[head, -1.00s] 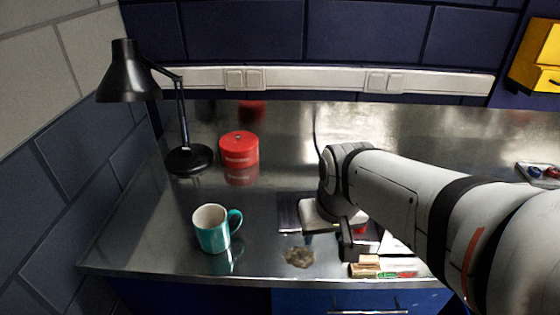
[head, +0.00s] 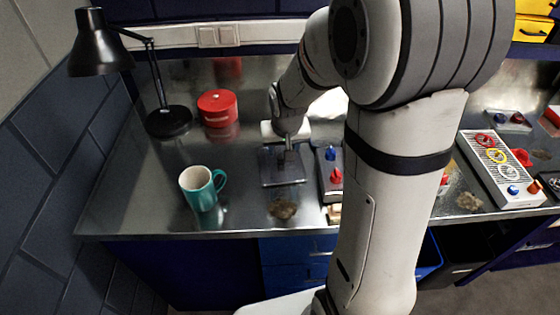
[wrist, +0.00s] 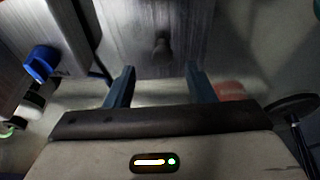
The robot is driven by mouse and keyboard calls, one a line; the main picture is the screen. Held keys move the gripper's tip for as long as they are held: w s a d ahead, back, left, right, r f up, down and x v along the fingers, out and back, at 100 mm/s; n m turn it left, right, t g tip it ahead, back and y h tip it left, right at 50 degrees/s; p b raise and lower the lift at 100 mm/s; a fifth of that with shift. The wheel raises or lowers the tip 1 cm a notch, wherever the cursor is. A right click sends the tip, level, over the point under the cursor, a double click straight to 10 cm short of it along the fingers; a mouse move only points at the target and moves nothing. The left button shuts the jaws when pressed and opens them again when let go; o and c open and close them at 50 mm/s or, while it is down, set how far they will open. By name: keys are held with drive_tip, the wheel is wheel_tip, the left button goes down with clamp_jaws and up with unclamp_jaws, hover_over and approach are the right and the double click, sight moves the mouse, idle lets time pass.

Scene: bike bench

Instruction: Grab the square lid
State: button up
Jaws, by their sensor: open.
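The square lid (head: 284,170) is a flat grey plate lying on the metal bench, right of the teal mug. In the wrist view the lid (wrist: 125,50) shows a grey round knob (wrist: 162,50) standing up from it. My gripper (head: 287,143) is over the back part of the lid in the head view. In the wrist view my gripper (wrist: 160,84) is open and empty, its two fingers pointing toward the lid with the knob lined up between them. The knob looks a little beyond the fingertips. I cannot tell the exact height gap.
A box with blue and red knobs (head: 329,174) stands close to the right of the lid. The teal mug (head: 202,189), red tin (head: 217,108) and black lamp (head: 168,121) stand to the left. A brown patch (head: 283,209) lies in front. My arm hides the bench middle.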

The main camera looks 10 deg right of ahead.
sight(281, 156)
drive_tip(key=shift+x, duration=1.9)
drive_tip(key=shift+a, duration=0.2)
clamp_jaws()
